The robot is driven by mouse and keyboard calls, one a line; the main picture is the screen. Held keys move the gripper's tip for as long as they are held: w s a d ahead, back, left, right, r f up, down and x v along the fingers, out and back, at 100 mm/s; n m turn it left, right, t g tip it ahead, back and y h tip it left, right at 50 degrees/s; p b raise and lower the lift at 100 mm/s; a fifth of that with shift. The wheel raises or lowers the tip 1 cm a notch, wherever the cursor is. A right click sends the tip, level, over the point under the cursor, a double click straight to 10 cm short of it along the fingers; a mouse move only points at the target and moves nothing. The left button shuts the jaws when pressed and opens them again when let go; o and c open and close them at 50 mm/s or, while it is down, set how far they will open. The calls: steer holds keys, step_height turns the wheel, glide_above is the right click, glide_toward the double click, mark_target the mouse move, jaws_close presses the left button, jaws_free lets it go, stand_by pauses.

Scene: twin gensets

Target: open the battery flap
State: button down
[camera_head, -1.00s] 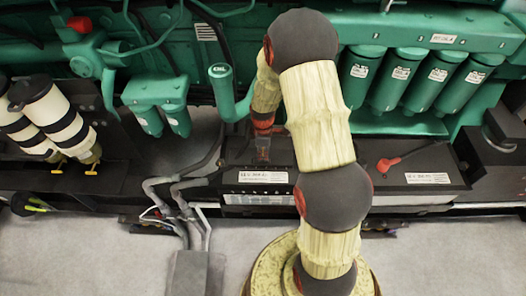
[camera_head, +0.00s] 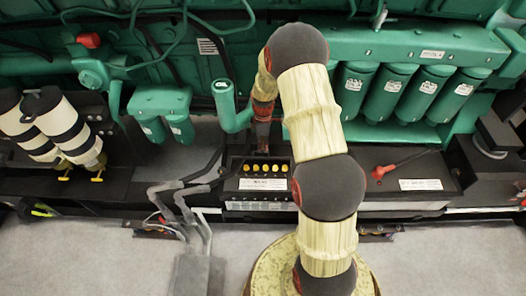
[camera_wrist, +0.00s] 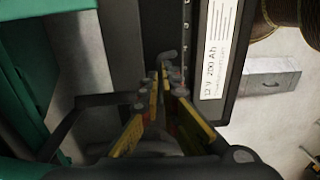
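The left battery box (camera_head: 264,206) is black and stands low in front of the green genset. A row of yellow caps (camera_head: 264,168) shows along its top, uncovered, above a white label (camera_head: 263,184). I cannot make out the flap separately from the dark area behind the caps. My gripper (camera_head: 262,142) is just behind and above the caps, partly hidden by my arm. In the wrist view my gripper (camera_wrist: 167,72) has yellow-edged fingers that converge at the tips. Whether they hold anything is unclear. A dark panel with a "12 V 200 Ah" label (camera_wrist: 213,50) is right of them.
A second battery box (camera_head: 410,198) with a red-ended lever (camera_head: 380,172) stands to the right. Green filters (camera_head: 355,88) hang above right. The floor (camera_head: 90,260) in front is clear on the left.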

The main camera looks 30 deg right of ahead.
steer(key=shift+s+f, duration=0.3)
steer(key=shift+f, duration=0.5)
steer(key=c, duration=2.5)
jaws_free()
steer(key=shift+c, duration=0.2)
steer(key=shift+o, duration=2.7)
steer(key=shift+w, duration=0.35)
steer(key=shift+o, duration=0.2)
steer(key=shift+w+d+r, duration=0.2)
steer(key=shift+r, duration=0.5)
step_height(320, 180, up, 11)
steer(key=shift+w, duration=0.1)
